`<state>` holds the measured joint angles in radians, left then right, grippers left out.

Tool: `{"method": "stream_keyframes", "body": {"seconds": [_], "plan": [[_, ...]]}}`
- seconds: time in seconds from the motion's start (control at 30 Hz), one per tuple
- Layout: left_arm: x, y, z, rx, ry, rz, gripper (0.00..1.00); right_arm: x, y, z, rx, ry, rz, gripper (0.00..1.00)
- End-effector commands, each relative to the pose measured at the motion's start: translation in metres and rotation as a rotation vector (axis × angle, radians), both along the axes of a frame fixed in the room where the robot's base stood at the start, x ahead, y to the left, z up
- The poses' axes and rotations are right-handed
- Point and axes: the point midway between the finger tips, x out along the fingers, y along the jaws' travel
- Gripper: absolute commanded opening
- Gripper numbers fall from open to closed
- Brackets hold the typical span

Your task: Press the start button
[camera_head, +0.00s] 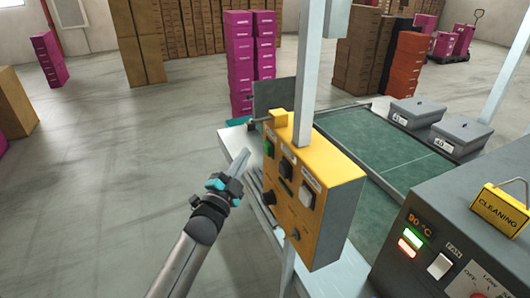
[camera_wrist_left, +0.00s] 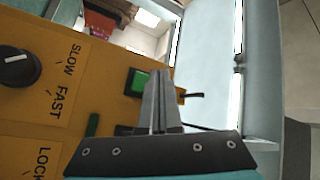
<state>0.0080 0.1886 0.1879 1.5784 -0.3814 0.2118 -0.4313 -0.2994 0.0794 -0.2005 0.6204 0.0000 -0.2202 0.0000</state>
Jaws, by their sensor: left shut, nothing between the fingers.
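A yellow control box (camera_head: 318,190) hangs on a light grey post, with several knobs and switches on its face. A green button (camera_head: 268,148) sits at the upper left of that face; it also shows in the wrist view (camera_wrist_left: 138,82), partly behind the fingers. I take it for the start button. My left gripper (camera_head: 244,156) is shut and empty, its fingertips just left of the green button in the head view. In the wrist view the closed fingertips (camera_wrist_left: 159,76) overlap the button's right edge. Contact cannot be told. My right gripper is not in view.
A green-topped table (camera_head: 385,150) with two grey lidded boxes lies behind the control box.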

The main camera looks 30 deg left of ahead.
Motion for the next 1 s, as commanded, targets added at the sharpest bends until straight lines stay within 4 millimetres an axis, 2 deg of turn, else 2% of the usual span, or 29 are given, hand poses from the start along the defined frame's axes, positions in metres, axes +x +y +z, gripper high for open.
{"method": "stream_keyframes", "body": {"seconds": [0.1,0.3,1.0], "plan": [[0.010,-0.008,-0.001,-0.002,-0.002,0.000,0.00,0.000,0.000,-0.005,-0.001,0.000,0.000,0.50],[0.017,-0.015,0.000,0.001,0.000,0.000,0.00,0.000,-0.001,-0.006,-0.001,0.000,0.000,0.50],[0.017,-0.015,0.000,0.000,0.000,0.000,0.00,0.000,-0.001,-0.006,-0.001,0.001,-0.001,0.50]]}}
